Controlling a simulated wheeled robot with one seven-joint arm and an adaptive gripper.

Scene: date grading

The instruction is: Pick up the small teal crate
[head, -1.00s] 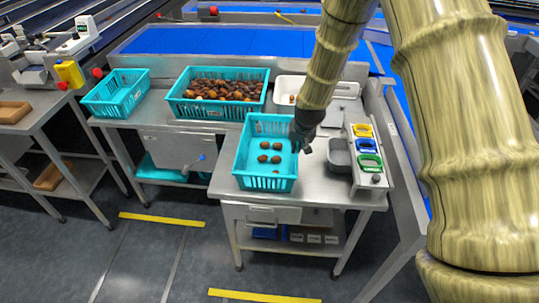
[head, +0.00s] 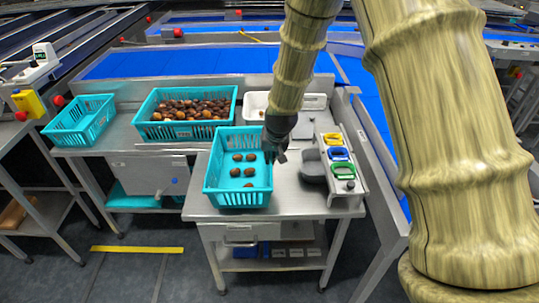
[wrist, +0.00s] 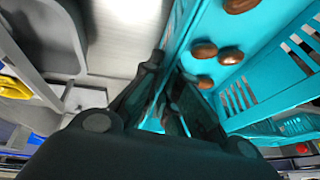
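The small teal crate (head: 238,200) stands on the front metal table with several brown dates (head: 249,172) inside. It also fills the upper right of the wrist view (wrist: 262,88). My gripper (head: 275,157) is at the crate's right wall, pointing down. In the wrist view my gripper (wrist: 166,72) appears open, with its dark fingers on either side of the wall's rim. Whether the fingers touch the wall is hidden.
A larger teal crate (head: 185,131) full of dates and an empty teal crate (head: 75,132) stand behind to the left. A white tray (head: 254,107) lies behind. Right of the crate are a grey dish (head: 313,170) and a holder with yellow, blue and green pieces (head: 340,155).

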